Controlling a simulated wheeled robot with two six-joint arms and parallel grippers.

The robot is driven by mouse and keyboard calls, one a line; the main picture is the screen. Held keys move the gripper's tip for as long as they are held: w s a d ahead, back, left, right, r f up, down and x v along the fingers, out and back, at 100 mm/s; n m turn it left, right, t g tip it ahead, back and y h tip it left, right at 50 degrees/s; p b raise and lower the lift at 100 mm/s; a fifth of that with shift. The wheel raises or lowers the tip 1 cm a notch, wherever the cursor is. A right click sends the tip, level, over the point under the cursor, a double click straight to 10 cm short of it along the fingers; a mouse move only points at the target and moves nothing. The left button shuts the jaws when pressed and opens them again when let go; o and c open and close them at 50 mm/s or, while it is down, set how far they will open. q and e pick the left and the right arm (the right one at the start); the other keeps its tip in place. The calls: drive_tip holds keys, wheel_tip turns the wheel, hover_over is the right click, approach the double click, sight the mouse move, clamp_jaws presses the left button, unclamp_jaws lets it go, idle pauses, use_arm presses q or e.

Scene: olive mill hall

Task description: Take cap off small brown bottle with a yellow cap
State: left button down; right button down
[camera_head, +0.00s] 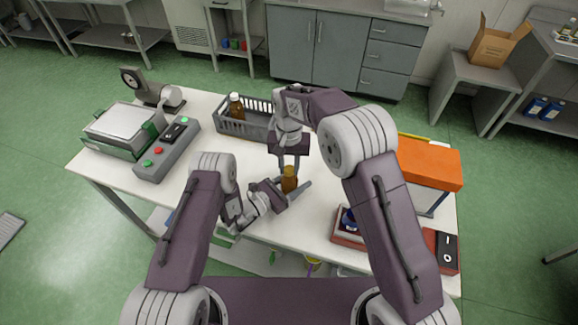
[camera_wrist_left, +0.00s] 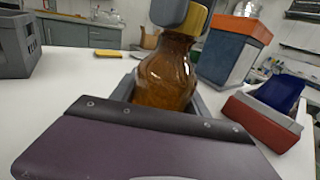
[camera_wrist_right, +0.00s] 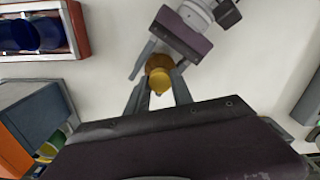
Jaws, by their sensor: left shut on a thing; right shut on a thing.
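The small brown bottle (camera_head: 289,184) is upright near the middle of the white table; it also shows in the left wrist view (camera_wrist_left: 165,72). My left gripper (camera_head: 287,189) is shut on its body from the side. The yellow cap (camera_wrist_left: 193,18) is on the bottle's neck and shows from above in the right wrist view (camera_wrist_right: 159,80). My right gripper (camera_head: 289,168) points down from above, shut on the cap with a finger on either side. The bottle's base is hidden, so I cannot tell whether it touches the table.
A grey crate (camera_head: 257,122) holding another brown bottle (camera_head: 236,107) stands behind. A grey control box (camera_head: 168,150) and a green-based machine (camera_head: 112,132) are at left. An orange-topped box (camera_head: 431,162) and a red tray (camera_head: 346,238) with a blue thing are at right.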

drive_tip(key=n, duration=0.6)
drive_tip(key=shift+n, duration=0.4)
drive_tip(key=n, duration=0.3)
drive_tip(key=shift+w+d+r, duration=0.1)
drive_tip(key=n, duration=1)
drive_tip(key=shift+r, duration=0.15)
drive_tip(key=shift+r, duration=1)
